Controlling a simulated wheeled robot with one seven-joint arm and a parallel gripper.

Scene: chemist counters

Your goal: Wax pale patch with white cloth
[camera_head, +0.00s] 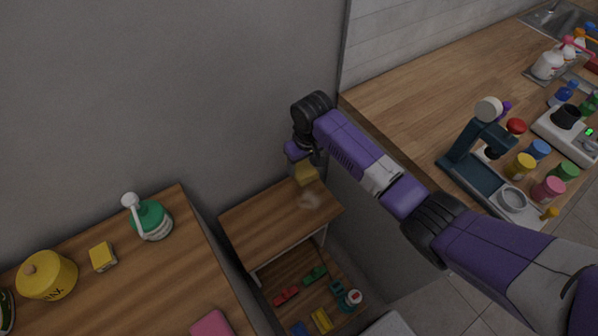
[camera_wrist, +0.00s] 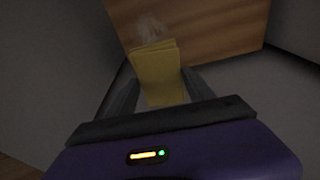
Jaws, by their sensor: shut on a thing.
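My gripper (camera_head: 303,163) is shut on a yellow folded cloth (camera_head: 306,175), which looks yellow rather than white. The yellow cloth (camera_wrist: 157,68) also shows between the two fingers in the wrist view. The pale patch (camera_head: 311,201) is a whitish smudge on the small wooden table (camera_head: 262,226), just below the cloth in the head view. The pale patch (camera_wrist: 148,27) shows beyond the cloth's far edge in the wrist view. I cannot tell whether the cloth touches the tabletop. A yellow wax pot (camera_head: 47,276) stands on the left counter.
The left counter (camera_head: 150,285) also holds a yellow block (camera_head: 103,256), a green-and-white bottle (camera_head: 150,220) and a pink item (camera_head: 212,324). A lower shelf holds several small coloured items. A wall rises behind the small table. The right counter (camera_head: 430,85) is crowded toward its right side.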

